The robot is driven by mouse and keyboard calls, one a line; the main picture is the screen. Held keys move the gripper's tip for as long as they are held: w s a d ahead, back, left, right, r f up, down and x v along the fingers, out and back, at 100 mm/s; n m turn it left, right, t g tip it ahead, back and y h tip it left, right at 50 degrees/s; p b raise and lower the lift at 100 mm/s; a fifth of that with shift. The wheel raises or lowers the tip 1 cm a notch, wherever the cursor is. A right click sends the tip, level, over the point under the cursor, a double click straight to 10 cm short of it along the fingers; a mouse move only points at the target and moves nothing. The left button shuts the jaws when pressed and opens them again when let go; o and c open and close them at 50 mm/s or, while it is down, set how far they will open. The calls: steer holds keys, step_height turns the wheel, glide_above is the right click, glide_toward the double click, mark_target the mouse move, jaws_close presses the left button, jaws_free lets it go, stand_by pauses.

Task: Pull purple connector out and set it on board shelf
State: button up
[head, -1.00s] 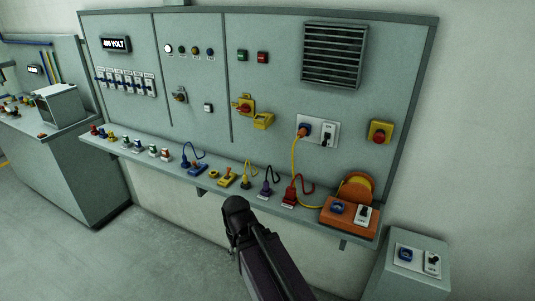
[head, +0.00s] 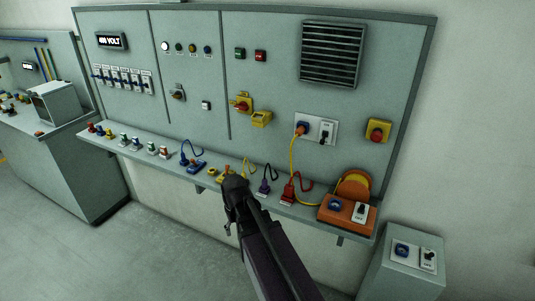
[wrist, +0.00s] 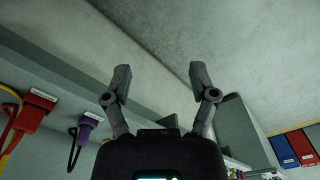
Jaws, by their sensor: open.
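The purple connector (head: 263,189) sits upright on the board shelf (head: 136,151) with a dark cable looping behind it. It also shows in the wrist view (wrist: 86,128), left of my gripper, with a white label on its end. Whether it is seated in a socket is hidden. My gripper (head: 233,218) is in front of the shelf edge, a little left of the purple connector in the head view. In the wrist view my gripper (wrist: 158,75) has its two fingers spread wide with nothing between them.
A red connector (head: 288,190) stands right of the purple one, then an orange reel box (head: 347,212). A yellow connector and a blue connector (head: 197,168) lie to the left. A low grey cabinet (head: 400,275) stands at right. The floor in front is clear.

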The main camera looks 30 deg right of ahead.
steer(key=w+d+r+p, duration=0.55)
steer(key=w+d, duration=0.25)
steer(key=w, duration=0.2)
step_height(320, 180, up, 5)
steer(key=m+t+p, duration=0.1)
steer(key=p, duration=0.3)
glide_above(265, 179)
steer(key=s, duration=0.2)
steer(key=shift+w+a+r, duration=0.1)
steer(key=shift+w+a, duration=0.05)
steer(key=shift+f, duration=0.2)
steer(key=f+b, duration=0.4)
steer(key=w+f+b, duration=0.1)
steer(key=f+b, duration=0.3)
steer(key=b, duration=0.1)
steer(key=w+f+b, duration=0.1)
steer(key=f+b, duration=0.3)
steer(key=f, duration=0.1)
steer(key=shift+f+b, duration=0.1)
steer(key=shift+b, duration=0.25)
jaws_close()
